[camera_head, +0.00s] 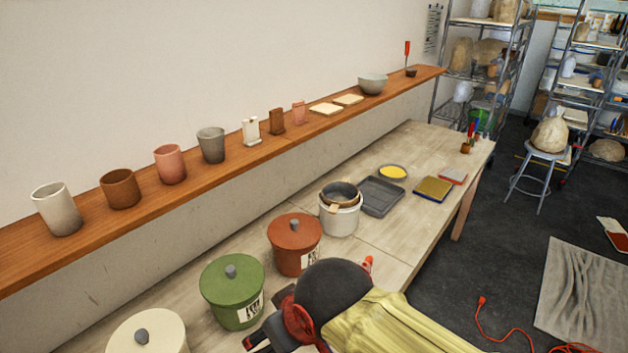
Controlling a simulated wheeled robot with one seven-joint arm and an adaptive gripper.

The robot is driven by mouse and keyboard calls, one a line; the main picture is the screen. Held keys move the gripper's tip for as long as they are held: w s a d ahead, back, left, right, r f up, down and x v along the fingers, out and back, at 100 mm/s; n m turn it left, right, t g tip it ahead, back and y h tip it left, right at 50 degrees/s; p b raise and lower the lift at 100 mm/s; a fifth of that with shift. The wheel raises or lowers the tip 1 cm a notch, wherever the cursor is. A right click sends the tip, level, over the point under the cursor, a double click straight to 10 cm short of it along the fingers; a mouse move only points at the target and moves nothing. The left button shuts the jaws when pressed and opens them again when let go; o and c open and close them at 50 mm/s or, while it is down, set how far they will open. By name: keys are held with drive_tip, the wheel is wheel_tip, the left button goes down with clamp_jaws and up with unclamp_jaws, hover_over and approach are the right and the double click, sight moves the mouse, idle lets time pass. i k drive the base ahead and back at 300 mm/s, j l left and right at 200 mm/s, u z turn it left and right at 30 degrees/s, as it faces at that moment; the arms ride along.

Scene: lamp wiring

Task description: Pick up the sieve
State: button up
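A round, dark grey, bowl-like piece with a light wooden part at its front (340,193) sits in the mouth of a white bucket (340,221). It looks like the sieve, but its mesh is too small to make out. The bucket stands on the table right of the red-brown lidded bucket. My gripper (268,317) is at the bottom middle, left of my dark, rounded wrist. Its dark fingertips look apart, with nothing seen between them. It is nearer the camera than the sieve and clear of it. My arm hides part of the table's front.
Red-brown (295,247), green (232,293) and cream (148,335) lidded buckets stand along the table (385,240). A grey tray (380,196) and yellow dish (393,172) lie beyond the white bucket. A wooden wall shelf (225,172) holds cups. A red cord (497,325) lies on the floor.

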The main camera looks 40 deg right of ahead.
sight(336, 195)
drive_tip(key=z, duration=1.25)
